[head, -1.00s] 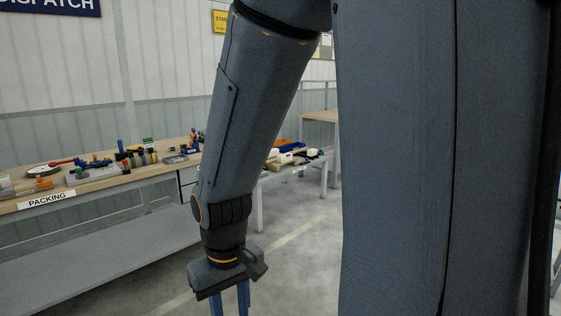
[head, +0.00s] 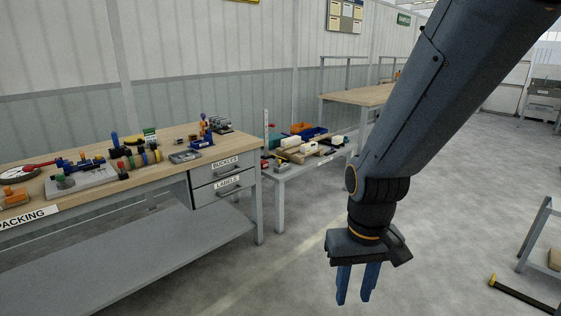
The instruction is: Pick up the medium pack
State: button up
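My gripper (head: 354,299) hangs over open floor right of the tables, pointing down. Its two blue fingers are apart with nothing between them. Pale pack-like blocks (head: 308,148) lie on a low side table (head: 290,172), up and left of my gripper and well apart from it. They are small in this view. I cannot tell which thing, if any, is the medium pack.
The packing bench (head: 110,192) on the left carries tools, spools and a grey clamp plate. Another bench (head: 362,94) stands behind. A black bar with yellow ends (head: 522,297) lies on the floor at right. The middle floor is clear.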

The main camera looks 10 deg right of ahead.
aim_at(306, 148)
jog(key=z, duration=0.65)
jog(key=i, duration=1.75)
jog(key=z, duration=0.3)
jog(key=i, duration=1.9)
jog(key=u, duration=1)
jog(key=i, duration=1.45)
jog(key=u, duration=0.6)
